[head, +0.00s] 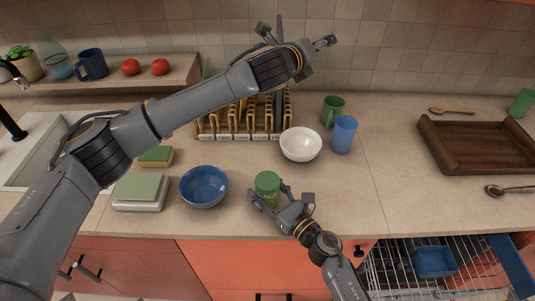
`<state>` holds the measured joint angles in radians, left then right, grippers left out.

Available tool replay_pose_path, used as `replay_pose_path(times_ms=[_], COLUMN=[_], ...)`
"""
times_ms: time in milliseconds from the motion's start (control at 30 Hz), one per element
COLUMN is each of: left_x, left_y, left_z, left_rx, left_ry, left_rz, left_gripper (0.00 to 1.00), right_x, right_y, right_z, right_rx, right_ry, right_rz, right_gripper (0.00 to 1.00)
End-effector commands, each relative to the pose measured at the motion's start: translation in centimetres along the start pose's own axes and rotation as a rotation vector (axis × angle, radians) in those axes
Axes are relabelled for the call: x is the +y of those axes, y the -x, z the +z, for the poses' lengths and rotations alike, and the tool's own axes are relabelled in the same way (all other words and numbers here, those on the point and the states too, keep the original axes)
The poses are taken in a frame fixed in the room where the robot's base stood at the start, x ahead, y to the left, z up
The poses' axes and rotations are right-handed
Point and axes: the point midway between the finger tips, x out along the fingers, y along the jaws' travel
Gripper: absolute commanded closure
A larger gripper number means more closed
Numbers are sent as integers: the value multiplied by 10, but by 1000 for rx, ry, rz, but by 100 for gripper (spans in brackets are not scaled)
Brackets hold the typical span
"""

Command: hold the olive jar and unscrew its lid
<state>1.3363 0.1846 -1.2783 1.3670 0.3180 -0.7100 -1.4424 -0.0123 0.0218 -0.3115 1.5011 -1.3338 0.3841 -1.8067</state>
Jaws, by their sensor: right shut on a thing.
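The olive jar (267,187) stands upright near the counter's front edge, with a green lid on top. My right gripper (269,198) reaches it from the lower right and is shut on the jar's body. Its fingers hide part of the jar's lower side. My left gripper (302,30) is raised high in front of the tiled wall, far above the jar. Its fingers are spread and nothing is between them.
A blue bowl (204,187) is left of the jar. A white bowl (301,145), a blue cup (344,134) and a green mug (333,109) are behind it. A wooden rack (204,125) and a brown tray (433,145) are farther off. An open dishwasher rack (390,278) is below right.

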Motion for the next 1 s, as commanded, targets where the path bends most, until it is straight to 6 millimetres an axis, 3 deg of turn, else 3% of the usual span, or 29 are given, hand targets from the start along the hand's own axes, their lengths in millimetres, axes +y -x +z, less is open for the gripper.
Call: replay_pose_path(times_ms=[167,300,400,600,700,833,1000], left_x=[68,107,125,138,139,142,156], left_y=[15,50,83,141,159,169,166], left_z=[-44,-88,-117,-150,-156,-162,-178], left_rx=[220,496,714,1074,1180,1241,1249], left_ry=[-92,-200,-283,-418,-458,-481,-482], left_rz=[309,488,560,590,580,571,572], left_gripper=[23,23,23,23,23,23,23], right_x=[0,0,0,0,0,0,0], right_y=[1,1,1,1,1,1,1], right_z=[-2,-2,-2,-2,-2,-2,-2], right_rx=[3,4,4,4,4,4,4], right_ry=[0,0,0,0,0,0,0], right_rz=[0,-1,-1,0,0,0,0], right_gripper=[100,100,100,100,100,100,100])
